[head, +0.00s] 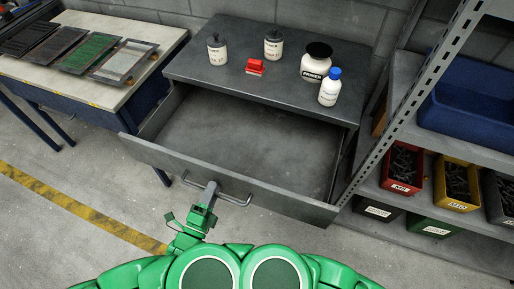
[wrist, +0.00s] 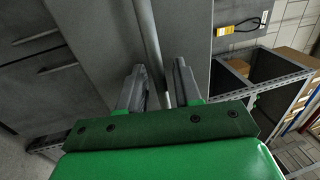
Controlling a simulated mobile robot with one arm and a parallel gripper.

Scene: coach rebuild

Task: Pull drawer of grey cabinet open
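The grey cabinet (head: 350,92) stands ahead of me. Its top drawer is pulled far out, and the drawer's inside (head: 235,140) is bare. The drawer front (head: 285,198) faces me and carries a grey bar handle (head: 237,200). In the wrist view the handle (wrist: 149,35) runs between the two fingers of my gripper (wrist: 160,80). The fingers stand apart, with a gap showing between the bar and the right finger. The fingertips are partly hidden in the head view.
A workbench (head: 130,93) stands left. A metal shelf (head: 410,105) with bins stands close on the right.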

